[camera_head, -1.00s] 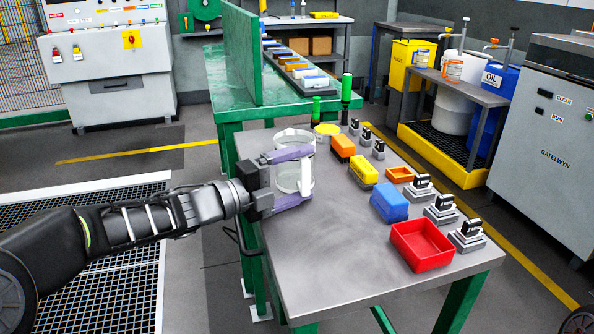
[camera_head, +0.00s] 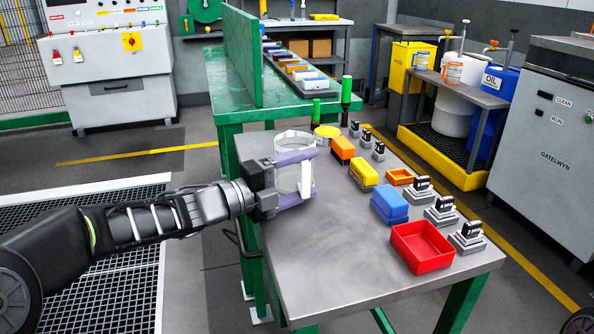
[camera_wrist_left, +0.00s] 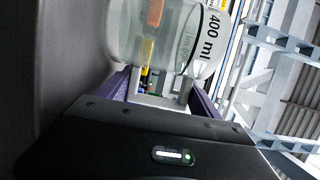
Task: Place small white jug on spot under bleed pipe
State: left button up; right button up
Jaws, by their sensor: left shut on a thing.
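The small jug (camera_head: 294,152) is clear with whitish edges and a white handle, and stands roughly upright at the left edge of the grey metal table. My left gripper (camera_head: 296,178) is shut around it from the left, with purple fingers on its body. I cannot tell whether its base touches the tabletop. In the left wrist view the jug (camera_wrist_left: 165,35) fills the top between the fingers, with a "400 ml" mark on its side. I cannot make out which part is the bleed pipe. My right gripper is out of view.
On the grey table (camera_head: 330,250) are an orange block (camera_head: 343,148), a yellow block (camera_head: 363,172), a blue block (camera_head: 388,203) and a red tray (camera_head: 421,247). Several small black-and-grey devices line the right side. A green panel (camera_head: 241,55) stands behind. The table's front is clear.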

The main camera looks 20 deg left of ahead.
pick_arm(q)
jog(key=c, duration=1.2)
notch_tip(320, 180, up, 10)
jog(key=p, duration=0.3)
